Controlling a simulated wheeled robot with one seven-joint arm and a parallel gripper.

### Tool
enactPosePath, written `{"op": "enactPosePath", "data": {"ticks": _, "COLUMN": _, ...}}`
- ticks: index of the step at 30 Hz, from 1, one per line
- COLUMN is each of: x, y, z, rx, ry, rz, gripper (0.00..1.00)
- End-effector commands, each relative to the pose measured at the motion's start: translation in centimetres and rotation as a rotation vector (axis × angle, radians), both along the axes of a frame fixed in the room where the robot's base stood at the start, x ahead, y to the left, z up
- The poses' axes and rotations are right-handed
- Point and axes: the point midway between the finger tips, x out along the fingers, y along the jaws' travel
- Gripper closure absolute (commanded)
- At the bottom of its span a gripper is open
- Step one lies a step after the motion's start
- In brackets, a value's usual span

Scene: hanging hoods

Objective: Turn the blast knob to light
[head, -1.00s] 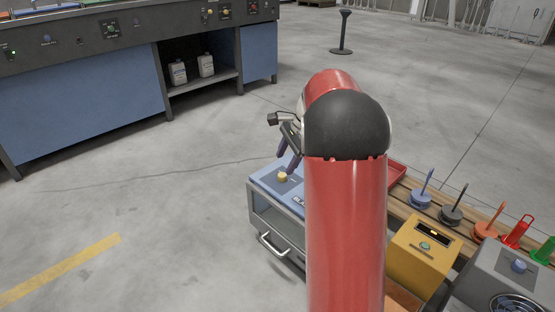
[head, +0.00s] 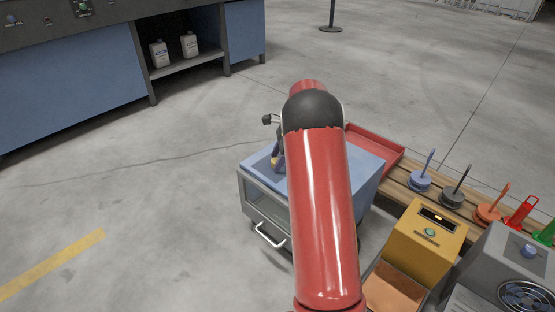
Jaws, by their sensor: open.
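A blue-topped cabinet (head: 372,178) with a grey front stands at the middle of the head view, partly behind my red arm. A small yellow knob (head: 274,161) shows on its top panel, mostly covered by my gripper. I cannot read a label, so I cannot tell from the picture whether it is the blast knob. My gripper (head: 277,163) is open and points down at the knob. Its fingers are at or around the knob; whether they touch it is hidden.
A red tray (head: 375,145) lies behind the cabinet. A yellow box with a green button (head: 430,232) and a grey unit with a blue knob (head: 528,250) stand at right, before a wooden bench with several coloured stands. A long blue counter (head: 75,100) is at far left. The floor at left is clear.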

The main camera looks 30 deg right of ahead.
Motion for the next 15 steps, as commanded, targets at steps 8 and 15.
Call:
{"op": "enactPosePath", "data": {"ticks": 8, "x": 0.04, "y": 0.09, "z": -0.15, "rx": 0.0, "ry": 0.0, "rz": 0.001, "gripper": 0.48}}
{"op": "enactPosePath", "data": {"ticks": 15, "x": 0.03, "y": 0.07, "z": -0.14, "rx": 0.0, "ry": 0.0, "rz": 0.001, "gripper": 0.8}}
